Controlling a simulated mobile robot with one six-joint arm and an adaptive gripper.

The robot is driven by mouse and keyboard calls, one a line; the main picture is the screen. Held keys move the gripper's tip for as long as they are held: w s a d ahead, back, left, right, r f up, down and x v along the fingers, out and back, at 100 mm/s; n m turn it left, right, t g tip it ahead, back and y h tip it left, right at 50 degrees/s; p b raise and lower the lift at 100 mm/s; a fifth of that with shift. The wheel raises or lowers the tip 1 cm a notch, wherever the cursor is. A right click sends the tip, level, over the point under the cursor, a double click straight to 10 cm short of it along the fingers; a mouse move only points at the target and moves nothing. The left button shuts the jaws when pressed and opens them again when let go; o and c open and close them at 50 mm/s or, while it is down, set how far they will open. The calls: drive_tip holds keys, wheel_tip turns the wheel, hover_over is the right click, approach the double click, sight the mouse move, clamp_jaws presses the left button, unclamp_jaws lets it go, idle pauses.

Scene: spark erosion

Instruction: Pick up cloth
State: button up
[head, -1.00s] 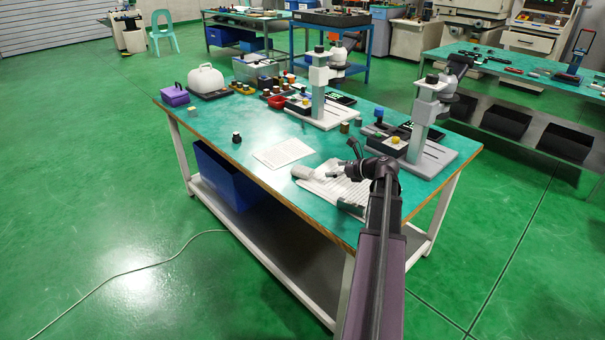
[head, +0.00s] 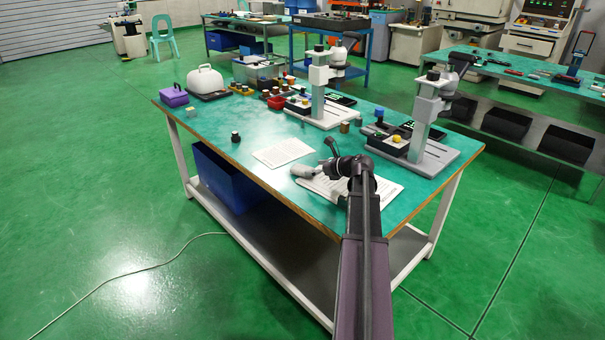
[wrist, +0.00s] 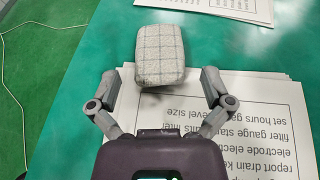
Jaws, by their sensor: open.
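The cloth (wrist: 160,55) is a grey-white, checked, folded pad with rounded corners. In the wrist view it lies just ahead of my gripper (wrist: 158,80), between and slightly beyond the two spread fingers. My gripper is open and empty. In the head view the cloth (head: 301,171) is a small pale shape near the front edge of the green-topped table (head: 210,125), at the left end of a printed sheet (head: 385,187). My gripper (head: 322,168) is close to its right side there. The fingertips are small and partly hard to make out in that view.
Another printed sheet (head: 282,151) lies beyond the cloth. Two grey stands (head: 318,95) and (head: 424,125) rise at the back and right of the table. A small dark-capped bottle (head: 236,137) stands to the left. The table's front-left area is mostly clear.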

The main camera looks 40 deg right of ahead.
sight(303, 168)
drive_tip(key=shift+b+x, duration=0.9)
drive_tip(key=shift+x, duration=1.75)
drive_tip(key=shift+r, duration=0.15)
drive_tip(key=c, duration=0.8)
